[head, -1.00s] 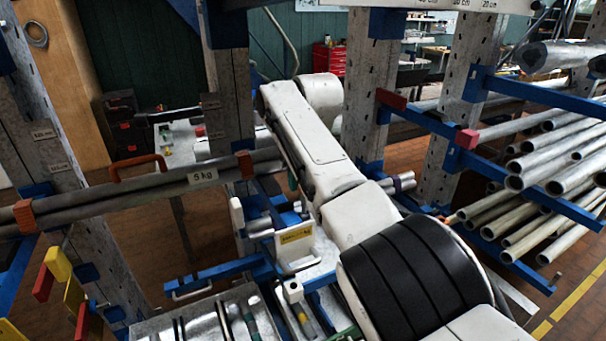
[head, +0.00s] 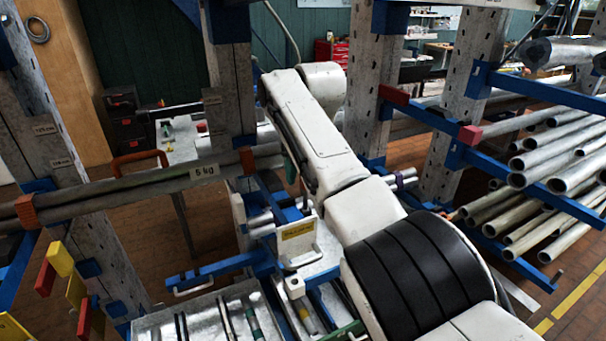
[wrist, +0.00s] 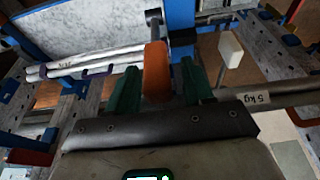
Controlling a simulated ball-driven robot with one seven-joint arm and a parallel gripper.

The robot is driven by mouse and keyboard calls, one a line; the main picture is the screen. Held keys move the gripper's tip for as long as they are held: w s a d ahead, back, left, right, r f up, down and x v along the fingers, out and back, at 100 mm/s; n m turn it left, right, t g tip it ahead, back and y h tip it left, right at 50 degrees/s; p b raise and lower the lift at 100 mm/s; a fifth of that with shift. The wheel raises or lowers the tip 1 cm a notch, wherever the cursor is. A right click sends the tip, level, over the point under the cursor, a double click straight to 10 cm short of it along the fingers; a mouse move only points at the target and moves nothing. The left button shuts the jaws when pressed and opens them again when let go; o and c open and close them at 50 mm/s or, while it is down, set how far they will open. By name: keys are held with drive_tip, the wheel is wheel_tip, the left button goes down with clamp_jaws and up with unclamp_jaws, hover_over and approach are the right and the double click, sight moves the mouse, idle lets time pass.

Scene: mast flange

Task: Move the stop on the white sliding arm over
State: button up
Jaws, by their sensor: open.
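In the head view a white bracket with a yellow label (head: 298,241) stands on the blue-framed rack, with a small white block (head: 294,286) in front of it. I cannot tell surely which part is the stop. My gripper shows in the wrist view (wrist: 158,88) with two green fingers open. An upright orange piece (wrist: 156,68) stands between the fingers with gaps beside it; it is not clamped. A white block on a stem (wrist: 230,50) is to the right of the fingers. In the head view my arm hides most of the gripper.
Perforated grey posts (head: 373,85) stand close to my arm. Stacked metal tubes (head: 560,185) lie on blue arms at right.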

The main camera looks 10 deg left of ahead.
drive_tip(key=b+v, duration=0.2)
drive_tip(key=v, duration=0.7)
drive_tip(key=shift+r, duration=0.35)
drive_tip(key=shift+s+f, duration=0.1)
